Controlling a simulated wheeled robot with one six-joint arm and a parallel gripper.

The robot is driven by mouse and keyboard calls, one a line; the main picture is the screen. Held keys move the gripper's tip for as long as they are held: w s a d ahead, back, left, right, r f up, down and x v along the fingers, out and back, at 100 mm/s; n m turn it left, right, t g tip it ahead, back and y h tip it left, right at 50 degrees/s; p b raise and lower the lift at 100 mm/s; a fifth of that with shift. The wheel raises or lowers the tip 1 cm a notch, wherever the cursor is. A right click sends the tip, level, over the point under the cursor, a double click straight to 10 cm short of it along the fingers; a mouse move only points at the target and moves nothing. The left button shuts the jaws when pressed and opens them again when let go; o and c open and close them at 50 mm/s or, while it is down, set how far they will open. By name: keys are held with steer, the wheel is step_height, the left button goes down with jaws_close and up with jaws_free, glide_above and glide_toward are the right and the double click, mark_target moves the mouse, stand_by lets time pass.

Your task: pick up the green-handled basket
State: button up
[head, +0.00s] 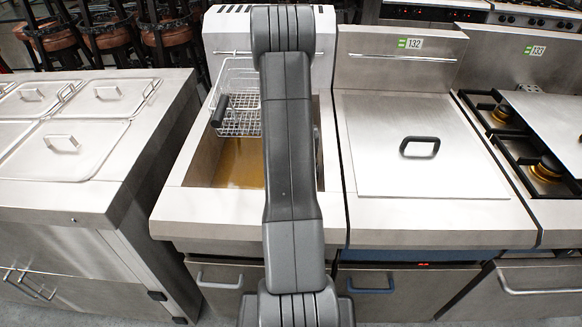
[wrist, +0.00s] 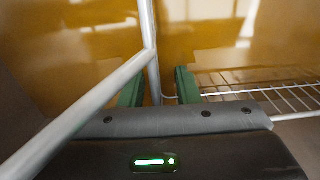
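In the wrist view, two green finger-like parts of my gripper (wrist: 158,88) stand apart over the fryer. A pale metal rod (wrist: 148,30) runs down between them, and a second rod joins it and slants to the lower left, across my gripper's body. Whether these rods belong to the green-handled basket I cannot tell; no green handle is clearly visible. Wire mesh (wrist: 260,92) lies to the right. In the head view my arm covers the middle of the fryer (head: 192,200), hiding my gripper and whatever is below it. A wire basket with a black handle (head: 220,110) hangs at the back left.
Brown-yellow oil (head: 238,172) fills the fryer well. A lidded unit (head: 420,145) marked 132 stands to the right, with a burner range (head: 545,165) beyond it. A steel counter with lidded pans (head: 62,145) is at left. Stools (head: 105,35) stand behind.

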jaws_close()
steer(key=shift+w, duration=0.1)
stand_by(1.3)
